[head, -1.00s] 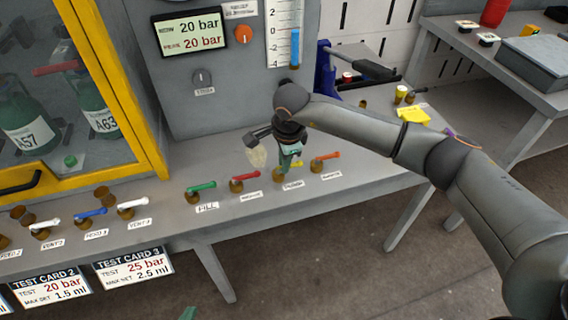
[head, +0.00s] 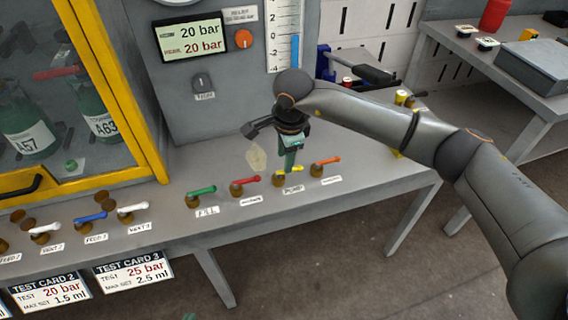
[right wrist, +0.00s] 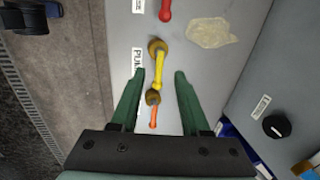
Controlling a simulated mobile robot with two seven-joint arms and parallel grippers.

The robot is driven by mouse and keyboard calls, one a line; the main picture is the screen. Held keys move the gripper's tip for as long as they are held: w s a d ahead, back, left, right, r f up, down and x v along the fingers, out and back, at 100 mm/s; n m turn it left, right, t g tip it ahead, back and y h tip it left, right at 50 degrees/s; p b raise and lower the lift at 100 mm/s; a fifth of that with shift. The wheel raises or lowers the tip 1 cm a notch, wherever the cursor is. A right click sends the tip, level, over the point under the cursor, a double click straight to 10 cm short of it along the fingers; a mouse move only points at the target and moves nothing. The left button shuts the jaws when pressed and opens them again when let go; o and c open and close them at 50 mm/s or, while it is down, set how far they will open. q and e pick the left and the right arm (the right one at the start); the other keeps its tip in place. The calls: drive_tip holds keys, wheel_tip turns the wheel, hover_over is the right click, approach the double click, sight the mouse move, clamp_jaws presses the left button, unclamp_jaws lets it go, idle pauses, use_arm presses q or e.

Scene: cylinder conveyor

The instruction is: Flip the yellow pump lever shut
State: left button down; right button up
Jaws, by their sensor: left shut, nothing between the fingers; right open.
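The yellow pump lever (head: 289,170) sits on a brass valve above the PUMP label (head: 292,189) on the bench. In the right wrist view the yellow lever (right wrist: 159,68) runs from its brass body towards the orange lever's brass valve. My right gripper (head: 291,166) is open, pointing down over it. In the wrist view its green fingers (right wrist: 158,74) are on either side of the yellow lever, with nothing gripped. Whether a finger touches it I cannot tell. Only a small green tip of my left gripper (head: 189,317) shows at the bottom edge; it is shut and empty.
The red lever (head: 246,180) and green lever (head: 202,190) stand left of the yellow one. The orange lever (head: 327,160) stands close on its right. A translucent patch (head: 257,157) lies behind the red lever. A gauge panel (head: 190,40) rises behind.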

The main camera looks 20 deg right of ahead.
wheel_tip(320, 180, up, 8)
drive_tip(key=s, duration=0.1)
drive_tip(key=shift+s, duration=0.3)
drive_tip(key=shift+f, duration=0.15)
